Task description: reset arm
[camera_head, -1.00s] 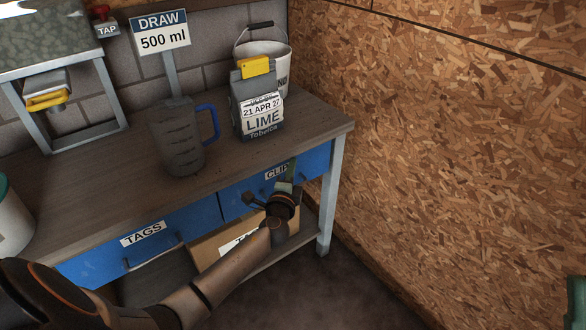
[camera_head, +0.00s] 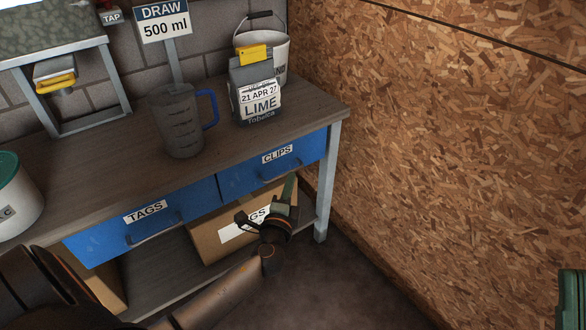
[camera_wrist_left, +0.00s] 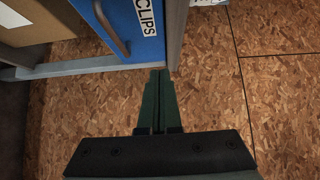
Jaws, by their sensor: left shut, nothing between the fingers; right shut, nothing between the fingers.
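My left gripper (camera_head: 289,188) has green fingers and is shut and empty. In the left wrist view my left gripper (camera_wrist_left: 158,75) shows two green fingers together, close to the CLIPS drawer (camera_wrist_left: 120,30) and the bench leg (camera_wrist_left: 176,35). My right gripper (camera_head: 572,295) shows only in part, as a green piece at the right edge of the head view, away from the bench; it is shut.
On the workbench (camera_head: 110,175) stand a measuring jug (camera_head: 180,125), a lime bag (camera_head: 258,95), a bucket (camera_head: 280,55) and a white tub (camera_head: 15,200). A cardboard box (camera_head: 210,245) sits on the lower shelf. A chipboard wall (camera_head: 440,150) rises at right.

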